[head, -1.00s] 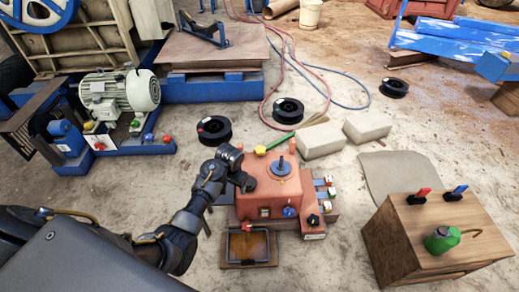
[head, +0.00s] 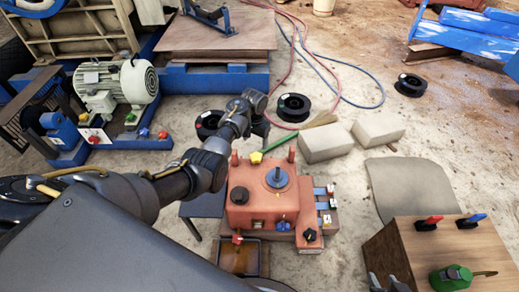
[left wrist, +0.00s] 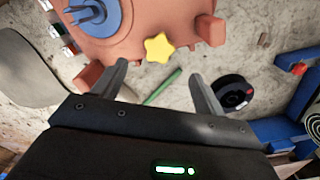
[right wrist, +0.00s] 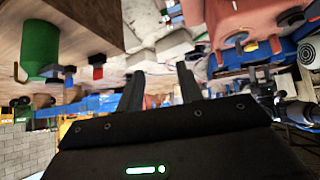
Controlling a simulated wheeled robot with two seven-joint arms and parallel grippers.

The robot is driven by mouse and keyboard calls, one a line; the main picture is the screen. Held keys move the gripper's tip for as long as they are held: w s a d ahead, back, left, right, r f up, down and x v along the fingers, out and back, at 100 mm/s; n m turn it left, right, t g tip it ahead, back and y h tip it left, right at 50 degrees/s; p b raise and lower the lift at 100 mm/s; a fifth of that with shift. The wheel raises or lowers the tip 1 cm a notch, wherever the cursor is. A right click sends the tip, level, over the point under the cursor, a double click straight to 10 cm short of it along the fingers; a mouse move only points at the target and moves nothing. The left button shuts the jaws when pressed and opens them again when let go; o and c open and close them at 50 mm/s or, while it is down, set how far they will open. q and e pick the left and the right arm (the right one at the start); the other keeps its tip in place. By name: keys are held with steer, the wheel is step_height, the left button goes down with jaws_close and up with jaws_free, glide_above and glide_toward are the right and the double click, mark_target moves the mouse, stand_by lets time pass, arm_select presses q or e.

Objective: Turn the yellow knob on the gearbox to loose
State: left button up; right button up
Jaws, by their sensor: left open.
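The yellow star-shaped knob (head: 256,158) is on the far side of the red gearbox (head: 240,205). In the left wrist view the knob (left wrist: 158,48) shows just beyond my fingertips, roughly centred between them and apart from them. My left gripper (left wrist: 159,72) is open and empty. In the head view the left gripper (head: 262,122) reaches over from the left, behind the gearbox's far edge, above the knob. My right gripper (right wrist: 158,85) is open and empty. It shows partly at the bottom right of the head view, beside the wooden box.
A wooden box (head: 410,245) with red and blue levers and a green can (head: 452,279) stands at right. An oil tray (head: 238,260) sits before the gearbox. Pale blocks (head: 325,142), black spools (head: 294,107) and a green-handled brush (head: 285,140) lie behind it.

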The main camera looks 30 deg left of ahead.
arm_select(q)
steer(key=b, duration=0.3)
glide_above(255, 157)
step_height(255, 157, down, 5)
steer(key=shift+d+f, duration=0.1)
steer(key=shift+f, duration=0.05)
step_height(255, 157, down, 5)
steer(key=shift+r+b, duration=0.2)
steer(key=shift+b, duration=0.9)
steer(key=shift+f, duration=0.3)
arm_select(e)
steer(key=w+a+r+n+t+y, duration=0.1)
steer(key=a+r+t+y, duration=0.3)
steer(key=r, duration=0.4)
steer(key=w+a+r+n+t+y, duration=0.1)
steer(key=a+r+t+y, duration=0.3)
steer(key=r, duration=0.4)
steer(key=shift+w+a+n+t+y, duration=0.35)
steer(key=shift+a+n+t, duration=0.4)
steer(key=shift+t, duration=0.55)
steer(key=shift+s+a+r, duration=0.1)
arm_select(q)
steer(key=c, duration=1)
